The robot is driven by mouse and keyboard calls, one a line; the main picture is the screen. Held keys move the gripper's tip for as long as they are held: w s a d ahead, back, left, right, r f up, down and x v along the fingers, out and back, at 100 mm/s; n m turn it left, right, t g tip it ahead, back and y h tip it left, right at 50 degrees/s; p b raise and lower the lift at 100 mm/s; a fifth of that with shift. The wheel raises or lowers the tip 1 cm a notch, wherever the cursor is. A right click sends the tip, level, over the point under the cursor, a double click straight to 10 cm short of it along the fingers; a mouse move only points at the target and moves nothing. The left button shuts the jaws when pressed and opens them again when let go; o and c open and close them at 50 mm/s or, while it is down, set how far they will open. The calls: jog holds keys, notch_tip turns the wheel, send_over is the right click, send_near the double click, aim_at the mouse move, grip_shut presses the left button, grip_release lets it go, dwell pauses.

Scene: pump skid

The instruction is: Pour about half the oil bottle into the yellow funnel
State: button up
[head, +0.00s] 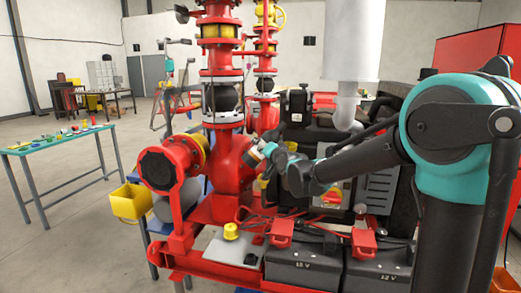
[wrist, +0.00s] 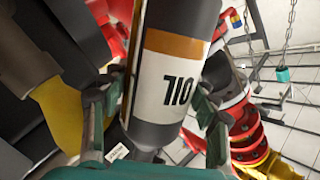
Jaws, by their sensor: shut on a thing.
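The oil bottle (wrist: 175,75) is dark grey with an orange band and a white label reading OIL, upside down in the wrist view. My gripper (wrist: 155,105) is shut on it, with a finger on each side. In the head view my gripper (head: 268,152) is in front of the red pipework, and the bottle's pale label (head: 253,156) shows at its tip, tilted. A yellow form (wrist: 55,110) at the left of the wrist view may be the yellow funnel; it is partly covered by dark parts. Whether oil is flowing cannot be seen.
Red pump pipework (head: 225,160) stands close to my gripper. Two black batteries (head: 305,265) with red clamps sit at the front. A yellow bin (head: 132,202) hangs at the left. A teal table (head: 62,142) with small items stands further left, with open floor around it.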

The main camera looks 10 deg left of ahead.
jog(key=shift+r, duration=0.1)
dwell(0.3)
jog(key=shift+s+a+r+m, duration=0.15)
jog(key=shift+a+r+m, duration=0.1)
jog(key=shift+m, duration=0.55)
jog(key=shift+s+a+r+m, duration=0.15)
jog(key=shift+a+r+m, duration=0.2)
jog(key=shift+m, duration=0.35)
dwell(1.4)
jog(key=shift+s+a+r+m+y, duration=0.1)
jog(key=shift+a+r+m+y, duration=0.1)
jog(key=shift+r+m, duration=0.2)
jog(key=shift+s+a+r+m+y, duration=0.1)
jog(key=shift+r+m+y, duration=0.15)
jog(key=shift+m, duration=0.25)
dwell(3.8)
